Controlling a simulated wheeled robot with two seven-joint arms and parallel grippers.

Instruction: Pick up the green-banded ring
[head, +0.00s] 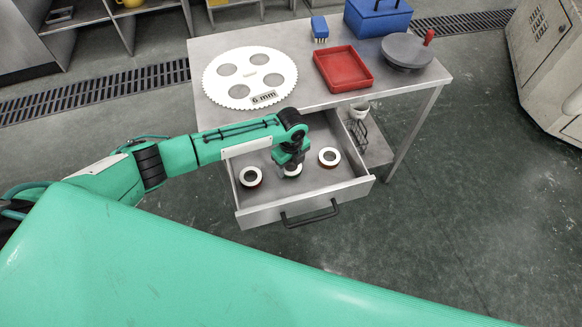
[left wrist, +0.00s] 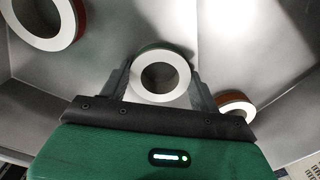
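The green-banded ring (left wrist: 136,80) is white on top with a dark round hole. A strip of green shows along its far side in the left wrist view. It lies in the open drawer and shows partly under my gripper in the head view (head: 292,171). My left gripper (head: 290,164) points down over it. In the left wrist view its two grey fingers (left wrist: 160,82) stand apart, one on each side of the ring, very near its rim. I see no clear sign of them pressing on it. My right gripper is not in view.
Two other white rings with reddish-brown bands lie in the drawer (head: 325,203), one left (head: 242,177) and one right (head: 321,158). The workbench (head: 300,88) above holds a large toothed disc (head: 250,76), a red tray (head: 343,84) and a grey round plate (head: 407,51).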

